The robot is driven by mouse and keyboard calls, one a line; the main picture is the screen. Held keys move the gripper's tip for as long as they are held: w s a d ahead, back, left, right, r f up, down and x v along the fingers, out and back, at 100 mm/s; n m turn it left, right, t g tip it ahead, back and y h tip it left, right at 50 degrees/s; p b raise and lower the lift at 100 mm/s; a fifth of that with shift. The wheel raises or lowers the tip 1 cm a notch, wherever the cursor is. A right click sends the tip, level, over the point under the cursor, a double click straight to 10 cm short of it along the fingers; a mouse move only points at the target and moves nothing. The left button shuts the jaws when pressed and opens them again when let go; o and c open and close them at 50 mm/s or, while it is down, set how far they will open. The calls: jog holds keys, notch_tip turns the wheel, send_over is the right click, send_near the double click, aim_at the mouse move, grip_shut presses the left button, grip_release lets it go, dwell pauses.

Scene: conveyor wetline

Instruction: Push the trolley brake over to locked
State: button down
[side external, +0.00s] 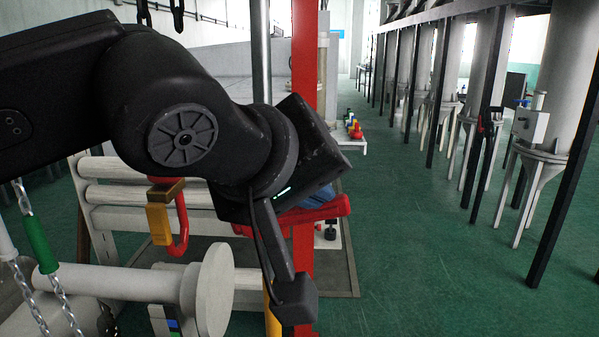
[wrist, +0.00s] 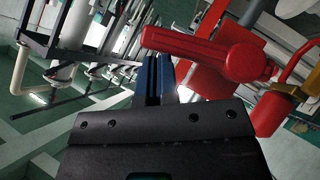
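The trolley brake appears to be the red lever (wrist: 190,45), a thick bar running from a round red hub at right to a free end at left in the wrist view. In the side view the red lever (side external: 332,211) lies nearly level on a red post. My gripper (wrist: 158,60) has its two blue fingers close together with nothing visible between them. The fingertips are right beside the lever's free end.
A red upright post (side external: 304,90) stands behind my wrist. A yellow and red hook (side external: 165,218) hangs at left, near pale rollers (side external: 120,195) and a round flanged drum (side external: 210,290). Chains hang at far left. The green floor (side external: 430,260) at right is open.

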jog(key=shift+d+f, duration=0.55)
jog(key=shift+f, duration=0.45)
jog(key=v, duration=1.4)
jog(key=shift+w+r, duration=0.1)
jog(key=shift+r, duration=0.05)
jog(key=w+a+f+m+g+y, duration=0.15)
jog(key=a+f, duration=0.25)
jog(key=a, duration=0.7)
jog(key=w+a+f+y, duration=0.2)
jog(key=a+f, duration=0.1)
jog(key=a, duration=0.8)
jog(key=s+a+f+m+g+y, duration=0.1)
jog(key=s+a+f, duration=0.4)
jog(key=a+f, duration=0.3)
jog(key=s+a+f+g+y, duration=0.1)
jog(key=s+a+f, duration=0.5)
jog(key=a+f, duration=0.3)
jog(key=shift+s+a+m, duration=0.25)
jog(key=shift+a+m, duration=0.05)
jog(key=shift+m, duration=0.05)
